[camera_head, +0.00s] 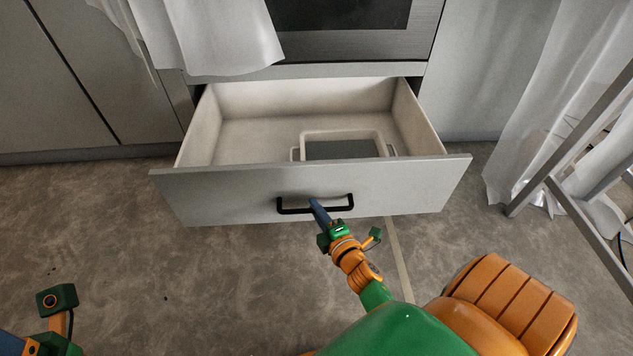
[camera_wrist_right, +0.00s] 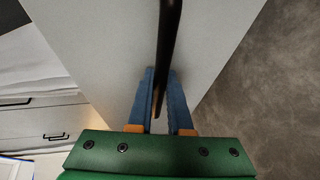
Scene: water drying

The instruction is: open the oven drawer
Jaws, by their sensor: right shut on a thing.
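The oven drawer (camera_head: 240,188) is pulled well out from under the oven (camera_head: 345,40). Its inside shows, with a pale frame-shaped item (camera_head: 340,135) lying on its floor. A black bar handle (camera_head: 335,207) is on the drawer front. My right gripper (camera_head: 317,208) is at the handle, its blue fingers around the bar. In the right wrist view, the handle (camera_wrist_right: 169,40) runs between the two fingers (camera_wrist_right: 160,98) and the gripper is shut on it. Part of my left arm shows at the lower left of the head view, but its fingertips are not visible.
A white cloth (camera_head: 215,35) hangs beside the oven at the upper left. At the right stand a metal rack (camera_head: 560,160) and draped white fabric (camera_head: 530,125). The grey floor (camera_head: 180,270) in front of the drawer is clear.

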